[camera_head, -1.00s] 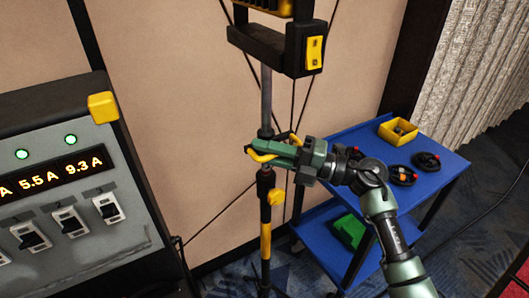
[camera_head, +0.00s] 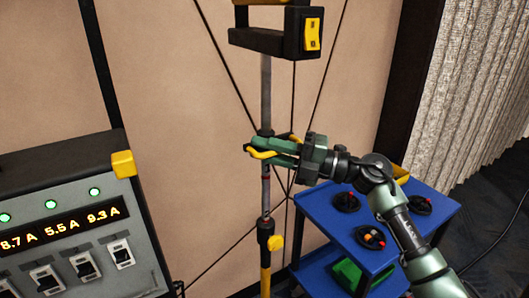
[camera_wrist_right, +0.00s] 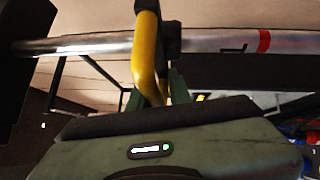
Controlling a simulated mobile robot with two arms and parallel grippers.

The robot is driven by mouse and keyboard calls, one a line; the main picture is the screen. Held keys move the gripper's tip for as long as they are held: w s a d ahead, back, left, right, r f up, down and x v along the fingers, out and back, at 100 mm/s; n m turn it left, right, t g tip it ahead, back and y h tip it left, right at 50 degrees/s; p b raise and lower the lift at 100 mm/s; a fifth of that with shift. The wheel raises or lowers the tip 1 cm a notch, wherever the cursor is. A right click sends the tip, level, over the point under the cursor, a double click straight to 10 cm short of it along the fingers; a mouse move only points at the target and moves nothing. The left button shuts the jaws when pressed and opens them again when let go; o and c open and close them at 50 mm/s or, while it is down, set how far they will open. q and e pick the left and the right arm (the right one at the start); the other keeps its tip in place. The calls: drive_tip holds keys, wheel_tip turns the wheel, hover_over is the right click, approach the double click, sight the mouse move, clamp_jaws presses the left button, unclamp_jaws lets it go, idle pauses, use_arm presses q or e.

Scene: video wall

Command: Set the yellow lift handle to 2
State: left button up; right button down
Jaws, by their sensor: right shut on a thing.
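The yellow lift handle (camera_head: 260,155) is a bent bar beside a grey upright pole (camera_head: 266,90). My right gripper (camera_head: 268,149) is shut on it, its green fingers reaching in from the right. In the right wrist view the handle (camera_wrist_right: 147,55) stands between the green fingers (camera_wrist_right: 155,98), with the pole (camera_wrist_right: 85,43) running across behind it. A red band (camera_wrist_right: 264,41) and a small dark mark on the pole show to the right of the handle. I cannot read the mark surely. My left gripper is out of view.
A black head box with a yellow switch (camera_head: 312,34) sits atop the pole. A yellow knob (camera_head: 275,243) is on the lower clamp. A grey breaker panel (camera_head: 75,255) stands left. A blue cart (camera_head: 325,215) with black coils stands right, under my arm. Dark cables slant behind the pole.

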drive_tip(key=shift+r, duration=0.2)
drive_tip(key=c, duration=1.5)
unclamp_jaws()
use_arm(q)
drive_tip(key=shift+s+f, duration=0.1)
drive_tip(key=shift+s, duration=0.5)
use_arm(e)
drive_tip(key=shift+o, duration=0.2)
drive_tip(key=shift+f, duration=0.1)
